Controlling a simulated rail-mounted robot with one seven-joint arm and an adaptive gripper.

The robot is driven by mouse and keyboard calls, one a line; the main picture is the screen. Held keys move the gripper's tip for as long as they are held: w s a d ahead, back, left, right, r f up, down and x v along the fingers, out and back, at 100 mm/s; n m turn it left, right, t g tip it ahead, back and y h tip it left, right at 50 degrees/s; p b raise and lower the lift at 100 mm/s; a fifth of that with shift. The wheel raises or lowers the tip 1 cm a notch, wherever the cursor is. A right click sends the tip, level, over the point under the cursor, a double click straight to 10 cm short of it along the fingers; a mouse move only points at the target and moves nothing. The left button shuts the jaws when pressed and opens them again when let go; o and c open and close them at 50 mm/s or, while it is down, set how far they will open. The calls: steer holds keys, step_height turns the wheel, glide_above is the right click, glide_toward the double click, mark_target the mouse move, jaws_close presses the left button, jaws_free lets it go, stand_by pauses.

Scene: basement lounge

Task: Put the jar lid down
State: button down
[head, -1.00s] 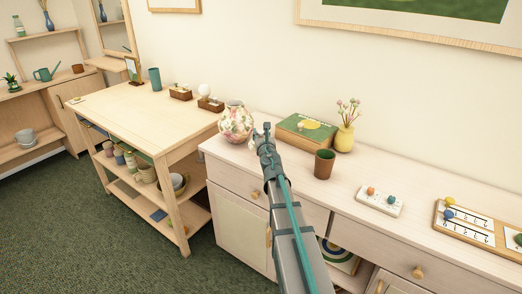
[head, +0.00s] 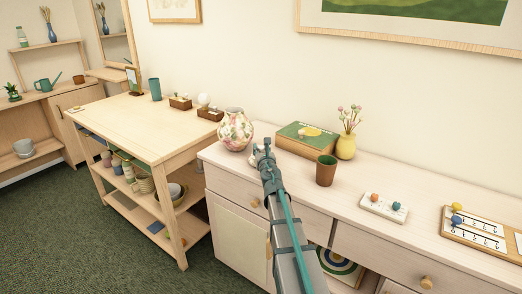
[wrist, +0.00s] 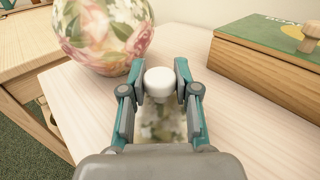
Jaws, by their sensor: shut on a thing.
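The floral jar (head: 235,131) stands upright near the left end of the pale cabinet top. It also shows large in the wrist view (wrist: 103,34), upper left. My gripper (head: 263,149) is over the cabinet top, just right of the jar and nearer the front. In the wrist view my gripper (wrist: 160,78) is shut on the white knob of the jar lid (wrist: 160,122). The lid's floral surface shows below the knob, between the fingers, apart from the jar. My gripper mostly hides the lid in the head view. I cannot tell whether the lid touches the cabinet top.
A green box (head: 307,138) lies behind and right of my gripper. A brown cup (head: 326,171), a yellow vase (head: 346,146) and a white bead board (head: 383,207) stand further right. The cabinet's front left top is clear. A wooden table (head: 130,122) stands left.

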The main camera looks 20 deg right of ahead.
steer(key=c, duration=0.9)
jaws_free()
steer(key=shift+o, duration=0.2)
steer(key=v, duration=1.2)
steer(key=shift+r, duration=0.1)
steer(key=shift+p, duration=0.35)
